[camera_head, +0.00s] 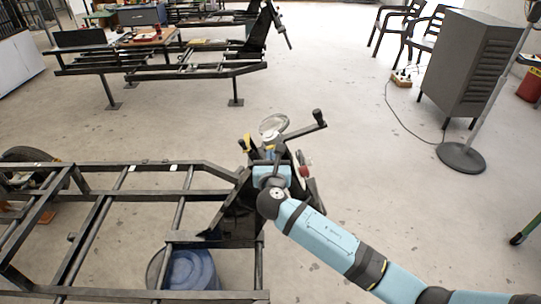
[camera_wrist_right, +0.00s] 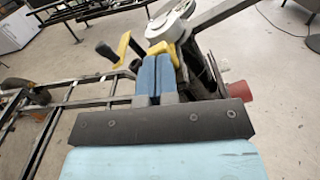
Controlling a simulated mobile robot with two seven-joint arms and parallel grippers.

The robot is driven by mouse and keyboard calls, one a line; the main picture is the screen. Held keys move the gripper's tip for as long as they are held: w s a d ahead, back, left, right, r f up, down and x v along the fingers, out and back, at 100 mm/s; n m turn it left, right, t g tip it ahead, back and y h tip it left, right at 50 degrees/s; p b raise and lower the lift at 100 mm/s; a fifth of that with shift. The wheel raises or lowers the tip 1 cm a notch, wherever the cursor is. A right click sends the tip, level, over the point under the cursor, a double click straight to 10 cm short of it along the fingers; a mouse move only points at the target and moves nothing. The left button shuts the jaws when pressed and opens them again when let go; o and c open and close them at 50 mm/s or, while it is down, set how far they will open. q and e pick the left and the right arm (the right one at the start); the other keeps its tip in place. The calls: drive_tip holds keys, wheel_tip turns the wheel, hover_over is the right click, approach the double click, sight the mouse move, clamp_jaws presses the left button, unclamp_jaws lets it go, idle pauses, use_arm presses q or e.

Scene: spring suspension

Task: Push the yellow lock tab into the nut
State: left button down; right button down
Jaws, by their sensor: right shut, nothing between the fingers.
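The yellow lock tab (camera_wrist_right: 158,50) shows in the right wrist view just beyond my fingertips, beside a round grey-white disc-shaped part (camera_wrist_right: 172,18); whether the fingers touch it is hard to tell. A yellow piece (camera_head: 247,142) also shows at the top of the black upright in the head view. My right gripper (camera_wrist_right: 156,58) is shut with its blue fingers together and nothing between them. In the head view, my right gripper (camera_head: 268,158) is at the top of the upright, largely hidden by its own wrist. I cannot make out the nut clearly. My left gripper is not in view.
The black metal frame (camera_head: 130,168) runs left from the upright. A black-handled crank (camera_head: 318,118) sticks out to the right of it. A blue drum (camera_head: 190,270) stands below the frame. A grey cabinet (camera_head: 470,65) and chairs stand at the back right. Open floor lies between.

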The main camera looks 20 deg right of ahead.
use_arm(q)
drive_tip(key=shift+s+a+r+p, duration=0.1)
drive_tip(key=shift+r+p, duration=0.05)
drive_tip(key=shift+p, duration=0.3)
use_arm(e)
drive_tip(key=v, duration=1.2)
drive_tip(key=shift+s, duration=0.4)
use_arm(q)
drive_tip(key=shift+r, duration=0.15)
use_arm(e)
drive_tip(key=shift+a, duration=0.15)
